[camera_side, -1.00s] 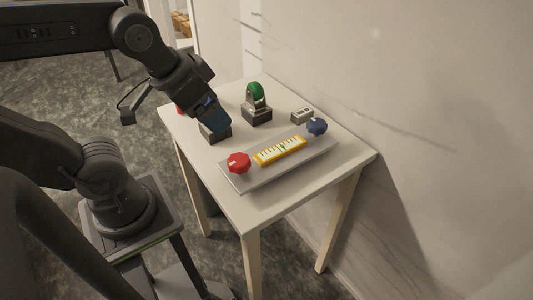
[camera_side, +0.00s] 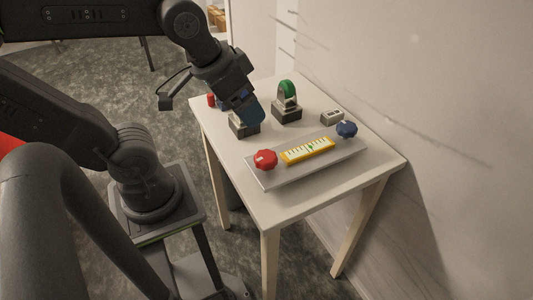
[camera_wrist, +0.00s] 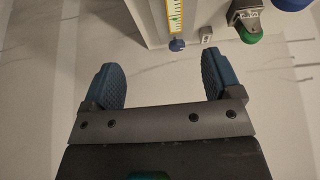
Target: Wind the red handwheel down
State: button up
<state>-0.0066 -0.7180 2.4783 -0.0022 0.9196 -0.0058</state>
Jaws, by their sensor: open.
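A red faceted handwheel (camera_side: 265,160) with a pale mark sits at the near left end of a grey plate (camera_side: 276,178) on the white table. A yellow-framed scale (camera_side: 308,151) lies beside it on the plate, also in the wrist view (camera_wrist: 174,17). A blue knob (camera_side: 346,129) is at the plate's far end and also shows in the wrist view (camera_wrist: 177,45). My gripper (camera_side: 256,118) is above the table, behind and left of the red handwheel and apart from it. In the wrist view its blue fingers (camera_wrist: 165,76) are spread with nothing between them; no red handwheel shows there.
A green wheel (camera_side: 287,91) on a dark-based stand is at the back. Another dark-based block (camera_side: 244,130) is partly hidden by my gripper. A small grey box (camera_side: 332,117) stands near the wall. A small red thing (camera_side: 211,100) is at the table's left edge. The table front is clear.

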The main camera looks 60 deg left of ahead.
jog(key=w+a+f+n+g, duration=0.1)
jog(key=w+a+n+g, duration=0.1)
jog(key=w+g, duration=0.35)
jog(key=n+g+h, duration=0.2)
jog(key=g, duration=0.2)
send_near(266, 155)
jog(key=x, duration=0.9)
jog(key=shift+d+f, duration=0.1)
jog(key=c, duration=0.9)
